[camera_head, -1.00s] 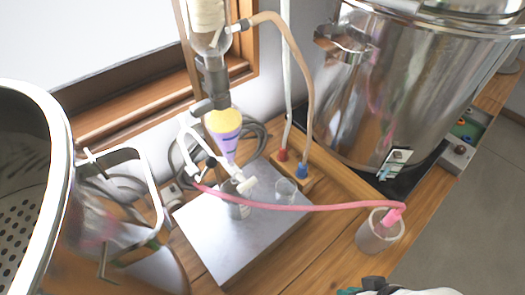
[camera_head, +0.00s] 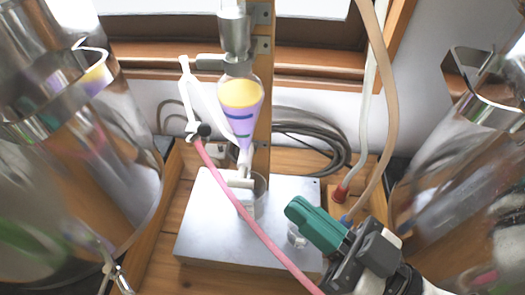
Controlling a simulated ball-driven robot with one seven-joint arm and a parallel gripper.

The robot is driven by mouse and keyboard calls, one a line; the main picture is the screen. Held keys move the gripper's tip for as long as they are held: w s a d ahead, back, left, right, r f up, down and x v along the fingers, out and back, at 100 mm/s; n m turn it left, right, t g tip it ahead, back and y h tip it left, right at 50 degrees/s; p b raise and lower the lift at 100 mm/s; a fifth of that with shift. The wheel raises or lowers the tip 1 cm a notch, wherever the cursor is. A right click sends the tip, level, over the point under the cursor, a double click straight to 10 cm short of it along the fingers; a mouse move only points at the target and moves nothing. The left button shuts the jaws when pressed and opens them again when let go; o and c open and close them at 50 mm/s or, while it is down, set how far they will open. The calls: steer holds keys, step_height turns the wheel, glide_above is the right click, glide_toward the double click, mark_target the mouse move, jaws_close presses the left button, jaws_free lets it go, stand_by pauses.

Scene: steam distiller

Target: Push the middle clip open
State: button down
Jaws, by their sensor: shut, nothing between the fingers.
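My gripper (camera_head: 294,207) has green fingers. It reaches in from the lower right over the metal plate, closed and empty, pointing up and left. A bright metal clip (camera_head: 118,278) shows low on the left steel vessel (camera_head: 110,165), near the bottom edge and partly cut off. My gripper is well to the right of it and apart from it. A grey clamp (camera_head: 212,62) holds the glass funnel (camera_head: 241,105) with yellow and purple liquid. I cannot tell which clip is the middle one.
A pink tube (camera_head: 240,217) runs down past the plate (camera_head: 205,235). A tan hose (camera_head: 385,110) and the right steel vessel (camera_head: 465,190) stand to the right. Free room is narrow.

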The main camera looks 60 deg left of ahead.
steer(key=shift+r, duration=0.15)
steer(key=p, duration=0.5)
glide_toward(209, 133)
steer(key=x, duration=0.7)
steer(key=shift+r+n+h, duration=0.1)
steer(key=shift+n+h, duration=0.2)
steer(key=shift+h, duration=0.1)
